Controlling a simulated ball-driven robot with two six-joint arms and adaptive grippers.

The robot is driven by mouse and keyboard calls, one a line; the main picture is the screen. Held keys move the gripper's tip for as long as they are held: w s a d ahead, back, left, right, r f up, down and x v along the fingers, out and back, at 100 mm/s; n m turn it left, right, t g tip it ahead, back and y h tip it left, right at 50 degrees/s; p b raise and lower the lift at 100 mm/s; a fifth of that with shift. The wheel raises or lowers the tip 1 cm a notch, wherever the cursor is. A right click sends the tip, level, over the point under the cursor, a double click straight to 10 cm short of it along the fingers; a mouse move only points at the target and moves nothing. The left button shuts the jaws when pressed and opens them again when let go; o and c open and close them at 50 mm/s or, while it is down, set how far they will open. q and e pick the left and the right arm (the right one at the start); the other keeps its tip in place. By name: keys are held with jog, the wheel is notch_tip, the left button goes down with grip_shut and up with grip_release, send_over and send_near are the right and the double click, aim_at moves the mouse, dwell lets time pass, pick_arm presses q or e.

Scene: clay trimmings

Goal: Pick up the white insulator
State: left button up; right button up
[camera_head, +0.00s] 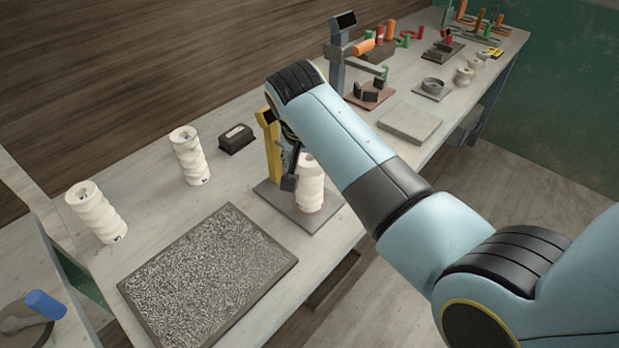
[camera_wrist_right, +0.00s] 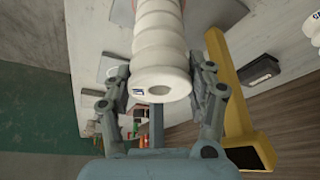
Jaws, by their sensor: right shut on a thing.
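A white ribbed insulator (camera_head: 309,186) stands on a dark base plate (camera_head: 329,212) beside a yellow post (camera_head: 268,140). My right gripper (camera_head: 297,172) is at the insulator, its fingers partly hidden by my arm. In the right wrist view the fingers of my right gripper (camera_wrist_right: 160,90) are closed on both sides of the white insulator (camera_wrist_right: 160,45), whose end with a round hole faces the camera. Two other white insulators stand on the bench, one at the middle left (camera_head: 191,157) and one farther left (camera_head: 97,212). My left gripper does not show.
A grey speckled tray (camera_head: 285,262) lies at the front of the bench. A small black box (camera_head: 236,138) is behind the yellow post. A grey slab (camera_head: 411,123) and a grey stand (camera_head: 338,70) are farther right. Bare bench shows between the tray and the left insulators.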

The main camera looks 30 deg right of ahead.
jog(key=c, duration=0.7)
jog(key=shift+r, duration=0.1)
grip_shut()
jog(key=shift+w+r, duration=0.1)
